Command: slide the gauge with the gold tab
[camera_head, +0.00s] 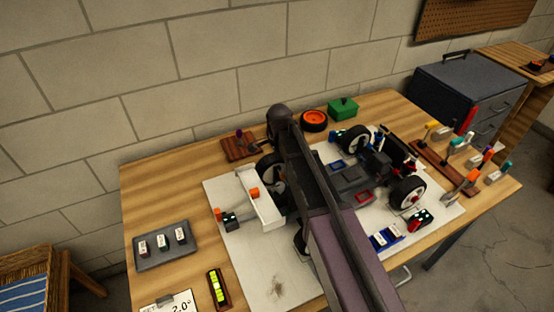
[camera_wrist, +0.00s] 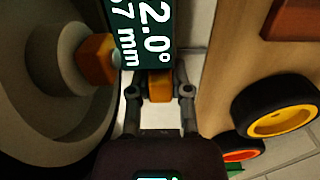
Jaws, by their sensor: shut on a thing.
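In the wrist view, a dark green gauge display (camera_wrist: 150,32) reads "2.0°" with "7 mm" visible below, partly cut off. A gold tab (camera_wrist: 159,86) sits just at its lower end. My gripper (camera_wrist: 160,91) is shut on the gold tab, with one finger on each side. A large car wheel (camera_wrist: 25,90) with an orange-gold hex nut (camera_wrist: 97,60) is close on the left. In the head view, my arm crosses the RC car (camera_head: 350,178) and hides my fingertips and the gauge.
A loose orange-rimmed wheel (camera_head: 314,121) and a green box (camera_head: 342,108) stand behind the car. A tool rack (camera_head: 430,160) is at the right. A grey tray (camera_head: 162,247) and a level (camera_head: 218,290) lie at the left front.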

